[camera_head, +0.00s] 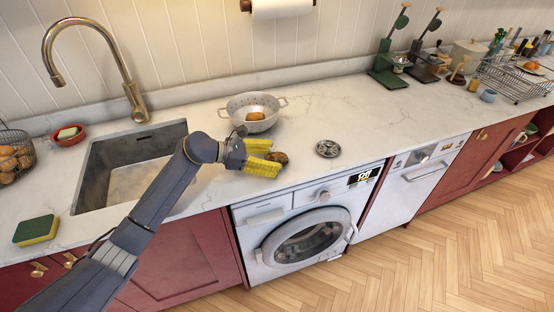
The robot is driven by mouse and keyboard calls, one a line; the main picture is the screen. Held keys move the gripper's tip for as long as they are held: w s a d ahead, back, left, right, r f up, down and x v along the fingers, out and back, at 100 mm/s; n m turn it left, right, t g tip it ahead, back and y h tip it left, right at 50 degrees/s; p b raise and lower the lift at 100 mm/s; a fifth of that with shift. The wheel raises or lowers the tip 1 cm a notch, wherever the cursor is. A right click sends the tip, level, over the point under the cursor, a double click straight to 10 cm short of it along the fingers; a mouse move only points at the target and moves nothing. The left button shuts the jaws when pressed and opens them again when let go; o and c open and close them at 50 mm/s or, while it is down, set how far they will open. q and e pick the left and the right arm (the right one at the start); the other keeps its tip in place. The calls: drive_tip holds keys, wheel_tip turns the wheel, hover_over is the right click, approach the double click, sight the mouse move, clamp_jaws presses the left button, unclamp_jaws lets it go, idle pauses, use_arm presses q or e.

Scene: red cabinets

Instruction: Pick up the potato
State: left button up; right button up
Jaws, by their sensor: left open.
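A brown potato (279,157) lies on the pale marble counter, near its front edge above the washing machine. My left gripper (272,157) has yellow fingers and is open, with its fingertips reaching to the potato. The near part of the potato is partly hidden by the fingers, and I cannot tell whether they touch it. Another brown potato-like item (256,116) sits inside a grey colander (237,103) behind the gripper. My right gripper is not in view.
A sink (100,160) with a brass tap (100,50) is at the left. A sponge (36,230) and a wire basket (14,158) are farther left. A round metal item (327,149) lies right of the potato.

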use_arm(q)
drive_tip(key=shift+x, duration=1.05)
drive_tip(key=shift+c, duration=0.3)
drive_tip(key=c, duration=1.4)
